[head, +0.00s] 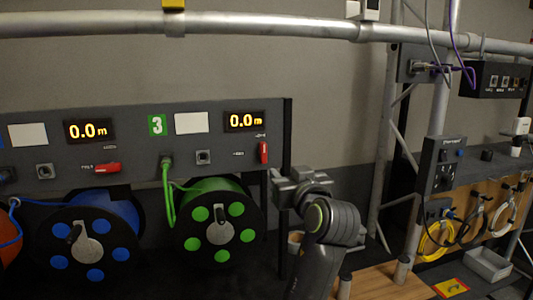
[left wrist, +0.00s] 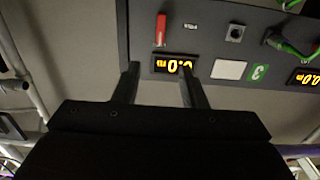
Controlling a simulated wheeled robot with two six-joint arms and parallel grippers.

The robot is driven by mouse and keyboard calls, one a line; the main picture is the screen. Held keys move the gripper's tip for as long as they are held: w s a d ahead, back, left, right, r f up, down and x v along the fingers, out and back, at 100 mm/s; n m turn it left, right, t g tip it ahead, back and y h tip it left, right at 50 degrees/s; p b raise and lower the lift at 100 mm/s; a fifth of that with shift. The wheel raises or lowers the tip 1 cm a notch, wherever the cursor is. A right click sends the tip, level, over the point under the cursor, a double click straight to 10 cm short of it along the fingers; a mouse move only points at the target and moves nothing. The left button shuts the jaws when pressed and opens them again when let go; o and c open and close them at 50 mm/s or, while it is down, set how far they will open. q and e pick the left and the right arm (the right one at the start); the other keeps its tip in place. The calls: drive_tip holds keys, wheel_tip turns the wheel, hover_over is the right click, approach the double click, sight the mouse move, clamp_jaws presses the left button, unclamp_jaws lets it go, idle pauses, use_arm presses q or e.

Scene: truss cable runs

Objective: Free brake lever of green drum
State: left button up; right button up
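The green drum (head: 220,222) hangs below the grey panel in the head view, under the green number 3 sign. Its red brake lever (head: 264,152) stands upright at the panel's right end, beside a small label. My left gripper (head: 284,178) is just right of and below the lever in the head view. In the left wrist view, which is upside down, the gripper (left wrist: 160,68) is open, with nothing between its fingers. The red lever (left wrist: 161,30) shows beyond the fingertips, apart from them. My right gripper is not in view.
The blue drum (head: 91,238) has its own red lever (head: 107,168), lying sideways. A green cable (head: 168,195) runs from a panel socket to the green drum. A truss pole (head: 389,130) stands to the right. A workbench with hung cables (head: 470,218) is farther right.

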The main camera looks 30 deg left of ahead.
sight(264, 152)
use_arm(q)
drive_tip(key=p+x, duration=0.5)
drive_tip(key=x, duration=0.9)
drive_tip(key=shift+w+a, duration=0.15)
drive_tip(key=shift+a, duration=0.05)
drive_tip(key=shift+p+x, duration=0.45)
drive_tip(key=shift+x, duration=0.4)
drive_tip(key=shift+f, duration=0.1)
clamp_jaws()
